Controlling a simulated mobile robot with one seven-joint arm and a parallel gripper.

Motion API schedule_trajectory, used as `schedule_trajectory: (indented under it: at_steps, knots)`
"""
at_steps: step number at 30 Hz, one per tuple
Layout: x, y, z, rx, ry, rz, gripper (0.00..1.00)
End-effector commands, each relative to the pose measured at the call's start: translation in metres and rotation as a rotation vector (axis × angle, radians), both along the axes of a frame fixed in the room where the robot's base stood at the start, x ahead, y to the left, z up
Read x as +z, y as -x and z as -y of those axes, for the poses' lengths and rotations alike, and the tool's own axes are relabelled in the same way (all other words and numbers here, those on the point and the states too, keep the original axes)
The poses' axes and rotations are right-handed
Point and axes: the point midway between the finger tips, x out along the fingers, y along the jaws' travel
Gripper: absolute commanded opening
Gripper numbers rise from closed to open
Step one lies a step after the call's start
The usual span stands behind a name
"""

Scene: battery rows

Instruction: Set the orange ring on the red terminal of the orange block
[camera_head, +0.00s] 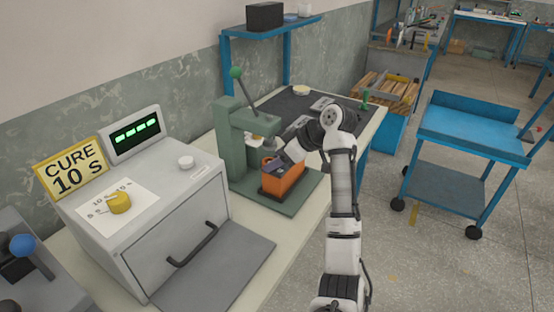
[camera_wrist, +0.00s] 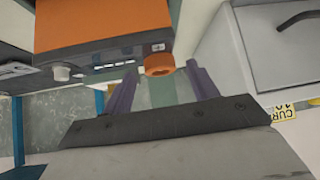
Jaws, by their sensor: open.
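The orange block (camera_head: 287,184) stands on the green base of a press. In the wrist view the block (camera_wrist: 100,22) appears upside down at top left, with a dark top and a pale grey terminal (camera_wrist: 60,72). The orange ring (camera_wrist: 159,64) sits at the block's top near a small plus mark, apparently around a terminal. The red terminal itself is not visible, probably hidden by the ring. My gripper (camera_wrist: 162,67) is open, its two purple fingers on either side of the ring with gaps showing. In the head view my gripper (camera_head: 279,162) is over the block and its fingertips are hard to make out.
The green press (camera_head: 233,140) with its lever rises just left of the block. A grey curing box (camera_head: 150,215) stands at the front left of the bench. A dark mat (camera_head: 300,101) lies behind. A blue cart (camera_head: 470,125) stands on the floor at right.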

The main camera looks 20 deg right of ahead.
Motion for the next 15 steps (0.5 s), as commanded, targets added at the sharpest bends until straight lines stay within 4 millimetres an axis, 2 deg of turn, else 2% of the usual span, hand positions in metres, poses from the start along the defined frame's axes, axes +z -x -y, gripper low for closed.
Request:
schedule_trajectory:
  at_steps: [15]
  knots:
    - [0.07, 0.05, 0.052, -0.004, 0.002, 0.001, 0.59]
